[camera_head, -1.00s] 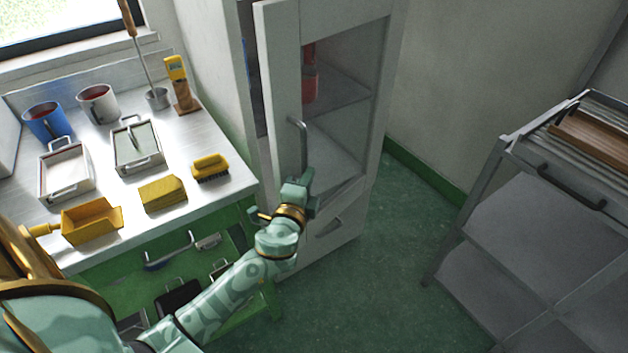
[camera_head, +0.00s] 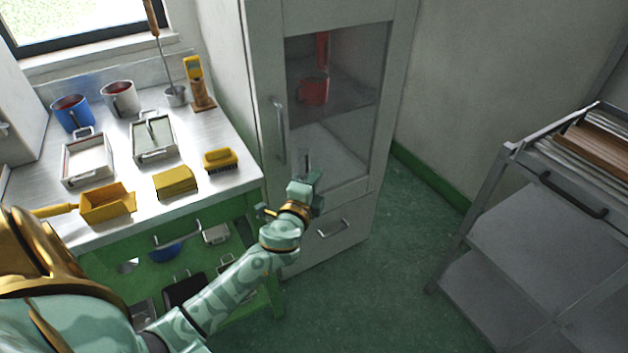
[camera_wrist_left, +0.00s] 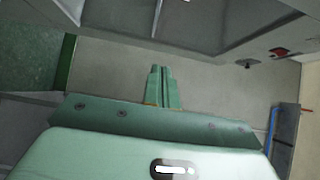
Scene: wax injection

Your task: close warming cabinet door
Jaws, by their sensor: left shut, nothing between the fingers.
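The warming cabinet (camera_head: 345,210) is tall and grey and stands behind the bench's right end. Its glazed door (camera_head: 268,75) looks flush with the cabinet front, with no gap that I can see. The vertical door handle (camera_head: 278,130) is on the door's left side. Through the glass I see a red mug on a shelf. My left gripper (camera_head: 307,165) is in front of the lower part of the door, right of the handle and apart from it. Its fingers (camera_wrist_left: 163,86) are together and empty in the wrist view. My right gripper is not in view.
The steel bench (camera_head: 225,187) at left holds mugs, trays, a yellow brush (camera_head: 220,160) and a yellow scoop (camera_head: 107,205). A grey rack (camera_head: 530,215) stands at right. Green floor (camera_head: 380,270) is clear between cabinet and rack.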

